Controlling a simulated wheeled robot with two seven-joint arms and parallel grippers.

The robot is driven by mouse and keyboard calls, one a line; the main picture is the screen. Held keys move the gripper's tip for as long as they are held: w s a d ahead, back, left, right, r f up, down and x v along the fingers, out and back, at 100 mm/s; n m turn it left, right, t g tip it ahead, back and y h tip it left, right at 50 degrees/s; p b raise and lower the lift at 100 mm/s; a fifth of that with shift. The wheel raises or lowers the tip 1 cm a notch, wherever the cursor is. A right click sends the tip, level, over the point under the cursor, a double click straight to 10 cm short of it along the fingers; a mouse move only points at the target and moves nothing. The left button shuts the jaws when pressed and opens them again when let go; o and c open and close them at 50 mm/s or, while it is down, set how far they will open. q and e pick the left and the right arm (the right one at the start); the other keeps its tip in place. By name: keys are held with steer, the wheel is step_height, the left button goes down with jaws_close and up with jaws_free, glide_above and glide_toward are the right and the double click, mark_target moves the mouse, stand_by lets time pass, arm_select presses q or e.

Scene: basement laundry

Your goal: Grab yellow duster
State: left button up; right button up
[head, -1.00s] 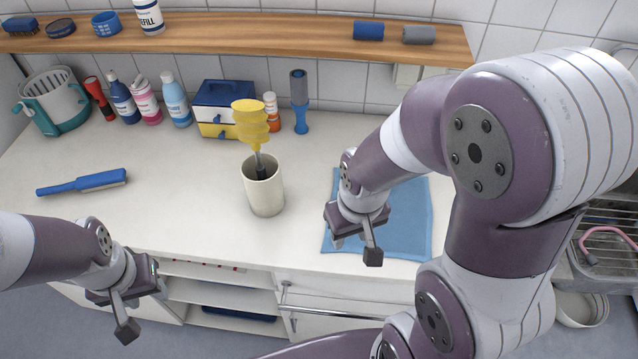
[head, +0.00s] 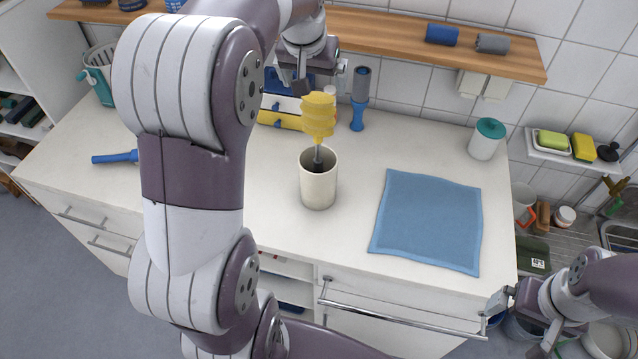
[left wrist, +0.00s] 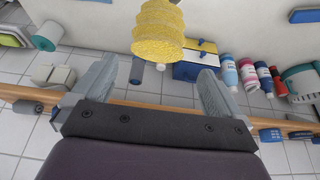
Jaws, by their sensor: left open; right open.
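The yellow duster (head: 319,118) stands upright, head up, in a cream cup (head: 319,187) on the counter; its dark handle goes down into the cup. My left gripper (head: 304,82) is open just above and behind the duster head. In the left wrist view the duster head (left wrist: 158,30) shows beyond the open fingers (left wrist: 156,68), centred between them, with nothing held. My right gripper (head: 524,322) is open and empty off the counter's right front corner, far from the duster.
A blue cloth (head: 428,222) lies flat right of the cup. A blue-handled roller (head: 359,97) and a small drawer box (head: 280,118) stand behind. A wooden shelf (head: 400,42) runs along the wall. A white jar (head: 486,140) stands at right.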

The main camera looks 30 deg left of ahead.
mark_target(318, 94)
arm_select(q)
steer(key=p+x, duration=0.1)
steer(key=x, duration=0.1)
steer(key=p+x, duration=0.1)
steer(key=x, duration=0.1)
steer(key=shift+w+d+f, duration=0.15)
steer(key=shift+d+f, duration=0.05)
steer(key=shift+f, duration=0.2)
steer(key=shift+w+a+f, duration=0.1)
steer(key=shift+w+f, duration=0.1)
steer(key=shift+f, duration=0.1)
steer(key=shift+r, duration=0.1)
steer(key=c, duration=1.1)
steer(key=shift+c, duration=1.4)
